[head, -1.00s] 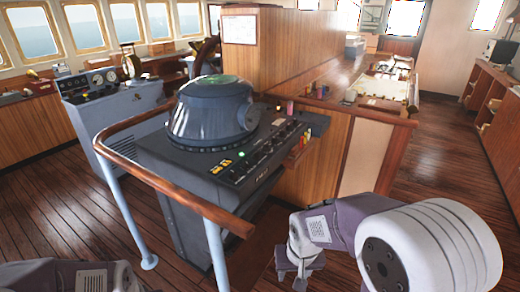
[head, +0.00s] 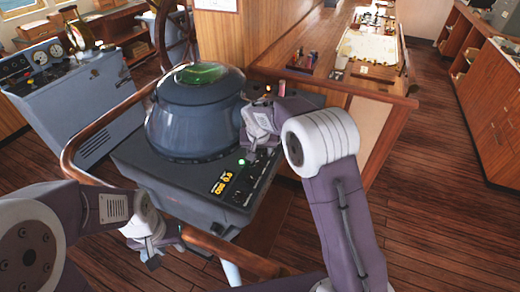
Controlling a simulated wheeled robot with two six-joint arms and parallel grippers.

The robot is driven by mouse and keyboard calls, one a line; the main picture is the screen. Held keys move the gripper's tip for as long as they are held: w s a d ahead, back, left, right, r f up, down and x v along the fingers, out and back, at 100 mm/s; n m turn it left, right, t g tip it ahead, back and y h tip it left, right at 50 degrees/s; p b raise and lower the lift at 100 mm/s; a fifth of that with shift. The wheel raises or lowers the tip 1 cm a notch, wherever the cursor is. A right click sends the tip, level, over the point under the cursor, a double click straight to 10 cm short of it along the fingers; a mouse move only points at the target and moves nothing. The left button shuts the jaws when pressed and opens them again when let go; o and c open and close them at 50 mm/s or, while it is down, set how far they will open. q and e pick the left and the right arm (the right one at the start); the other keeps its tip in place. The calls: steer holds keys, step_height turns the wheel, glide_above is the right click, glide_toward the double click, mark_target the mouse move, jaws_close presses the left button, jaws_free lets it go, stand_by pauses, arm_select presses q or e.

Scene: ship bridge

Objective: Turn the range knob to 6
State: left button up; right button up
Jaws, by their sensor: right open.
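The radar console (head: 165,185) is grey, with a domed display hood (head: 195,115) and a sloping control panel. Its panel shows yellow buttons (head: 221,182), a lit green lamp (head: 241,162) and a row of small dark controls. I cannot pick out the range knob; my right gripper and arm cover part of the panel. My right gripper (head: 262,154) is open, over the panel just right of the hood, pointing down. I cannot tell whether it touches a control. My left gripper (head: 160,258) is low at the console's front left, near the wooden rail; its jaws are unclear.
A wooden handrail (head: 72,150) curves around the console's left and front. A blue-grey console (head: 75,90) and a ship's wheel (head: 178,30) stand behind to the left. A chart table (head: 350,70) lies at the back. The floor at right is clear.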

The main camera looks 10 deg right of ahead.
mark_target(259, 161)
steer(key=p+x, duration=0.2)
steer(key=x, duration=0.6)
steer(key=shift+w+a+f, duration=0.1)
steer(key=shift+w, duration=0.15)
steer(key=shift+s+f, duration=0.2)
steer(key=shift+f, duration=0.25)
steer(key=shift+w+f, duration=0.15)
steer(key=shift+w, duration=0.05)
steer(key=shift+c, duration=0.2)
steer(key=shift+w, duration=0.1)
steer(key=c, duration=0.6)
arm_select(q)
steer(key=shift+w+r, duration=0.2)
steer(key=shift+r, duration=0.85)
arm_select(e)
jaws_close()
